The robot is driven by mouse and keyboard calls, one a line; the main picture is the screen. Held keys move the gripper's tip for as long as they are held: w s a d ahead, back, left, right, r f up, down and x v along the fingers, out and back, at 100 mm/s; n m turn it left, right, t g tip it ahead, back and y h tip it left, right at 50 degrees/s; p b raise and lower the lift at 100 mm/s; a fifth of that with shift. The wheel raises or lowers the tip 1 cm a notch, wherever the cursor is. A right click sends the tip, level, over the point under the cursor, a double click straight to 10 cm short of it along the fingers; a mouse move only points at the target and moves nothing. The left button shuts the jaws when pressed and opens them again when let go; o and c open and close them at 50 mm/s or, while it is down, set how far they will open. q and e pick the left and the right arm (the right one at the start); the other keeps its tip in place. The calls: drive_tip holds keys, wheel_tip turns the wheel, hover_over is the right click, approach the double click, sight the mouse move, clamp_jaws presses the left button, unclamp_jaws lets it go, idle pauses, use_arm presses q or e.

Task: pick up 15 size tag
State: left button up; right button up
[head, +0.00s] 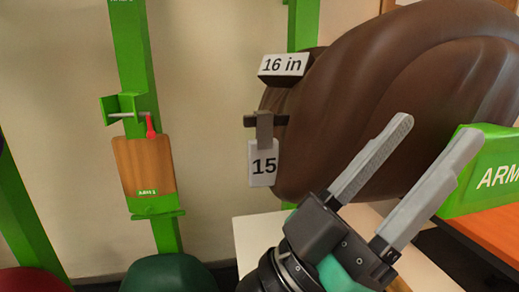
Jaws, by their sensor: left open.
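The size tag marked 15 (262,172) is a white card with black digits. It hangs upright below a grey clip on a dark bar at the left edge of a brown saddle (365,75). My left gripper (437,130) reaches up from the bottom, open, with two grey fingers spread and nothing visible between them. It is to the right of the tag, apart from it, and covers part of the saddle. My right gripper is not in view.
A white "16 in" label (284,65) sits above the tag. A green post (138,60) with a wooden panel (147,165) and a red-handled part stands at left. A green block marked ARM (485,180) and an orange surface (490,228) are at right.

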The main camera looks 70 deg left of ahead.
use_arm(q)
drive_tip(key=shift+d, duration=0.2)
drive_tip(key=shift+a, duration=0.15)
drive_tip(key=o, duration=0.8)
drive_tip(key=shift+c, duration=0.2)
